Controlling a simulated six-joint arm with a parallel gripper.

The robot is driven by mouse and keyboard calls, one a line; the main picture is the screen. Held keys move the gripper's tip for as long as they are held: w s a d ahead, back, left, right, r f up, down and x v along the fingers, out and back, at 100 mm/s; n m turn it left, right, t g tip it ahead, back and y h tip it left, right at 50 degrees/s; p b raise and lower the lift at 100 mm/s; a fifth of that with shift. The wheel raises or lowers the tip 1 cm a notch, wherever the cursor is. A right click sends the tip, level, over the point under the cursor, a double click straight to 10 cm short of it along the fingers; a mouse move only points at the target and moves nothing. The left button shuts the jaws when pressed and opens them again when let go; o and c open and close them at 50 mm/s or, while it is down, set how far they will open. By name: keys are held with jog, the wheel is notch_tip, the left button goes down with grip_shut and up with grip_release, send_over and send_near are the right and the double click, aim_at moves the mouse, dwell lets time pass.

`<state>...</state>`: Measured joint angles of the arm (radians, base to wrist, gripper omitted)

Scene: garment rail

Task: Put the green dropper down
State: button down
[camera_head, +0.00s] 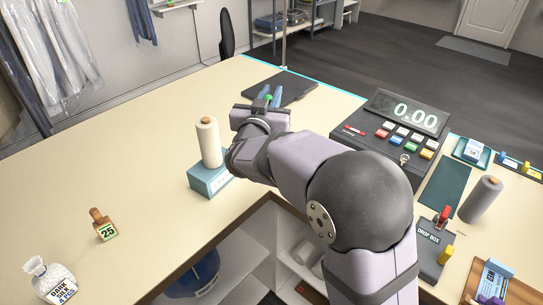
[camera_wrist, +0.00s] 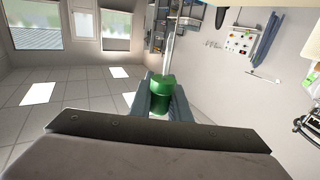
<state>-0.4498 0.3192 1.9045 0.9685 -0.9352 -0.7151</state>
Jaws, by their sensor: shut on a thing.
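The green dropper is held between the two fingers of my gripper (camera_head: 267,97). In the head view only a small green part of the dropper (camera_head: 268,98) shows between the blue-grey fingertips. In the wrist view the green dropper (camera_wrist: 160,88) sits upright in the picture between both fingers, its lower part close to the gripper's dark body. My gripper points away toward the far side of the counter (camera_head: 130,130), in front of a dark flat mat (camera_head: 298,84). The dropper's height above the counter is hard to tell.
A cream roll (camera_head: 208,142) stands on a teal block (camera_head: 206,181) left of my arm. A till (camera_head: 392,133) reading 0.00, a green mat (camera_head: 446,186) and a drop box (camera_head: 432,245) are to the right. A wooden "25" stamp (camera_head: 104,225) and a bag (camera_head: 48,276) lie front left.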

jog(key=w+f+n+y+p, duration=0.1)
jog(key=w+f+n+y, duration=0.15)
jog(key=w, duration=0.45)
jog(key=w+f+n+y, duration=0.2)
jog(key=w+y, duration=0.2)
jog(key=w, duration=0.2)
notch_tip(320, 180, down, 15)
jog(key=p, duration=0.3)
jog(key=shift+w+d+t+p, duration=0.15)
jog(key=shift+w+t+p, duration=0.15)
